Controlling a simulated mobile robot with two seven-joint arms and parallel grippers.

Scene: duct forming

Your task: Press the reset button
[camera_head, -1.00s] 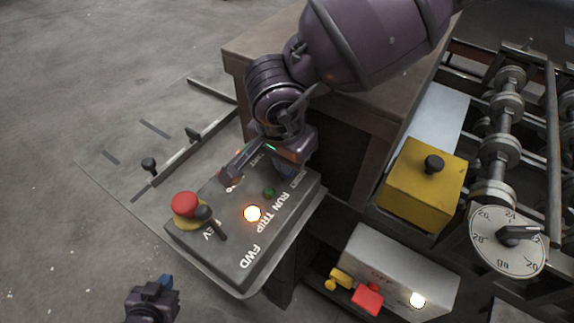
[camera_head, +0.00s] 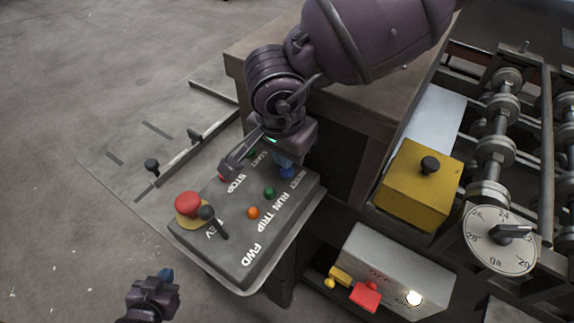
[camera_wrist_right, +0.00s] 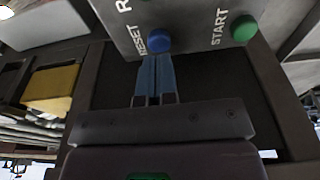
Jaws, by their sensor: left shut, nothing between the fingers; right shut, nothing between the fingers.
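The grey control panel (camera_head: 232,232) has a blue button (camera_head: 289,174) at its upper right. In the right wrist view the blue button (camera_wrist_right: 159,41) sits next to the RESET label, with the green START button (camera_wrist_right: 243,28) beside it. My right gripper (camera_wrist_right: 154,62) is shut and empty, its blue fingertips right at the button's near edge. I cannot tell if they touch it. In the head view the right gripper (camera_head: 282,160) partly covers that corner. The orange TRIP lamp (camera_head: 253,213) is unlit. My left gripper (camera_head: 165,276) is shut and empty at the lower left, away from the panel.
A red mushroom knob (camera_head: 187,204) and a black lever (camera_head: 207,213) stand on the panel's left. A yellow block (camera_head: 420,185), a dial (camera_head: 500,240) and rollers (camera_head: 497,150) are at the right. A grey box (camera_head: 385,275) with a lit lamp is below.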

